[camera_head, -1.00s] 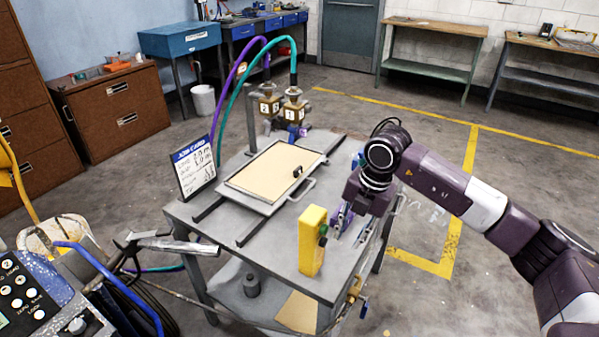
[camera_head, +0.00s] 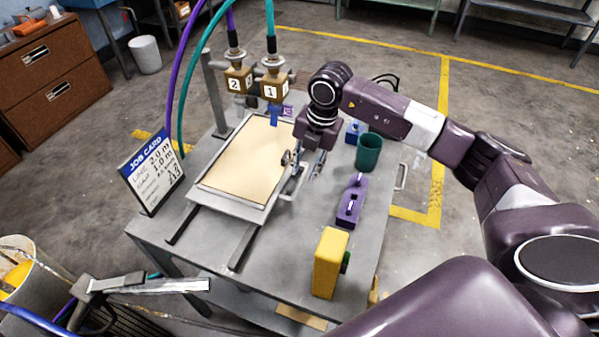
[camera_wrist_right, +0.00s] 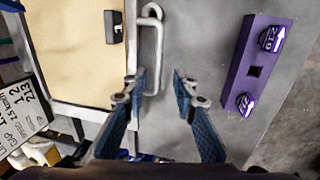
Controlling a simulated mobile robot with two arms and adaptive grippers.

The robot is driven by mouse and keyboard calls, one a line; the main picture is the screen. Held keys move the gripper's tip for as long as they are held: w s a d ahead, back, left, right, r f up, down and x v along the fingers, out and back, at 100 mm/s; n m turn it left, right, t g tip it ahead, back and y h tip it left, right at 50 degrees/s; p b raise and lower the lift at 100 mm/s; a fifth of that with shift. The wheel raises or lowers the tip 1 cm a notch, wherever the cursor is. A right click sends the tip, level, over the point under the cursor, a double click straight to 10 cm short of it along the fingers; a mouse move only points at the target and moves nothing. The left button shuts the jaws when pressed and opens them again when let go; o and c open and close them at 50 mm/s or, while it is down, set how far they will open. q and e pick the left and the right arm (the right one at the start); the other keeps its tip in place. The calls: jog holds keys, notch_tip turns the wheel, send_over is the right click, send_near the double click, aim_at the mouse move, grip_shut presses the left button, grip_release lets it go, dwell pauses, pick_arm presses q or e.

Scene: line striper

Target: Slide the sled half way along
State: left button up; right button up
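The sled is a grey-framed tray (camera_head: 228,205) holding a tan sheet (camera_head: 245,160). It sits on two dark rails (camera_head: 243,247) that stick out at its near end. A metal bar handle (camera_wrist_right: 157,50) is on its right side. My right gripper (camera_head: 305,168) is over that side of the sled, pointing down. In the wrist view its blue fingers (camera_wrist_right: 159,74) are apart, with the lower end of the handle between them, nearer the left finger. I cannot tell whether a finger touches it.
Two numbered valves (camera_head: 254,84) with purple and teal hoses stand at the table's back. A job card (camera_head: 152,172) stands at left. A green cup (camera_head: 369,152), a purple block (camera_head: 352,200) and a yellow block (camera_head: 330,263) line the right side.

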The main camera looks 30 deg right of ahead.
aim_at(300, 182)
jog(key=f, duration=0.3)
jog(key=w+f, duration=0.1)
jog(key=shift+a+f+p, duration=0.25)
jog(key=shift+a+p, duration=0.05)
jog(key=shift+a, duration=0.05)
jog(key=shift+c, duration=0.7)
grip_shut()
jog(key=shift+w+d, duration=0.1)
jog(key=shift+w, duration=0.05)
